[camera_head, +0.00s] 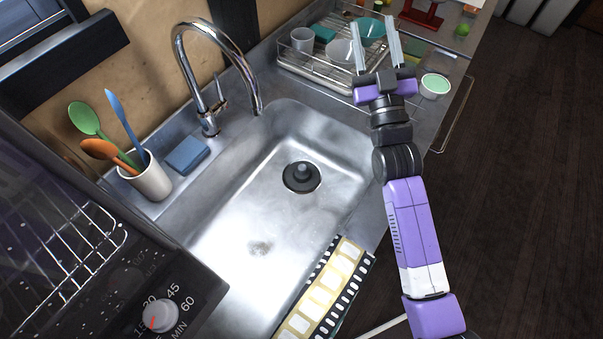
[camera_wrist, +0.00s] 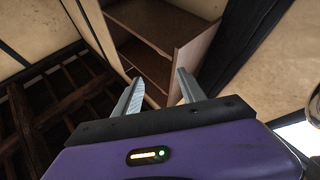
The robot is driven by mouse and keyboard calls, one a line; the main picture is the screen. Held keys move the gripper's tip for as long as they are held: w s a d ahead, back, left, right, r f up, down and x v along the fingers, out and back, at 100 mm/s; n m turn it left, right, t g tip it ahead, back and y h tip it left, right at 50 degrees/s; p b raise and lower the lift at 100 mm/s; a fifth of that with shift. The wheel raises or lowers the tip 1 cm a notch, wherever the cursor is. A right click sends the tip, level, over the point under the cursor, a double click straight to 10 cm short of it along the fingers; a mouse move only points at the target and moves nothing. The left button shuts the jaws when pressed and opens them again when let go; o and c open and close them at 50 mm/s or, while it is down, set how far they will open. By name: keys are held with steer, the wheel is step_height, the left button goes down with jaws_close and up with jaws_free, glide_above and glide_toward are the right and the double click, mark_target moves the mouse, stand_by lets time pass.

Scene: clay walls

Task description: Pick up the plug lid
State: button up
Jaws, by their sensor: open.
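The plug lid (camera_head: 302,177) is a dark round piece with a raised grey knob, lying on the floor of the steel sink (camera_head: 225,225). My gripper (camera_head: 374,45) is open and empty, with its two fingers spread apart. It is up and to the right of the plug lid in the head view, over the dish rack area and well away from the lid. In the wrist view my gripper (camera_wrist: 155,90) points at a wooden shelf and the ceiling, and the plug lid is not seen there.
A curved faucet (camera_head: 215,80) stands behind the sink. A dish rack (camera_head: 300,68) with bowls and cups is at the back right. A utensil cup (camera_head: 148,178) and blue sponge (camera_head: 187,155) sit left. A patterned cloth (camera_head: 325,290) lies on the front edge. The sink is otherwise empty.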

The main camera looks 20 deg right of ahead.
steer(key=w+f+m+g+h, duration=0.4)
steer(key=f+m+h, duration=0.15)
steer(key=f, duration=0.25)
steer(key=m+g+y, duration=0.1)
steer(key=m+g, duration=0.2)
steer(key=g, duration=0.2)
glide_above(303, 165)
steer(key=d, duration=0.4)
step_height(303, 165, down, 20)
steer(key=s+a+f+g, duration=0.1)
steer(key=a+f, duration=0.1)
steer(key=f, duration=0.1)
steer(key=s+a+f+y, duration=0.1)
steer(key=a+f, duration=0.2)
steer(key=s+a+f+n+g, duration=0.1)
steer(key=s+a+f, duration=0.1)
steer(key=f, duration=0.2)
steer(key=shift+s+a+g+y, duration=0.1)
steer(key=shift+a+g+y, duration=0.15)
steer(key=shift+g, duration=0.05)
steer(key=b+x, duration=0.5)
steer(key=x, duration=0.1)
steer(key=shift+d+f, duration=0.2)
steer(key=shift+d, duration=0.1)
steer(key=shift+w+d+b, duration=0.4)
steer(key=shift+w+b, duration=0.05)
steer(key=shift+w, duration=0.15)
jaws_close()
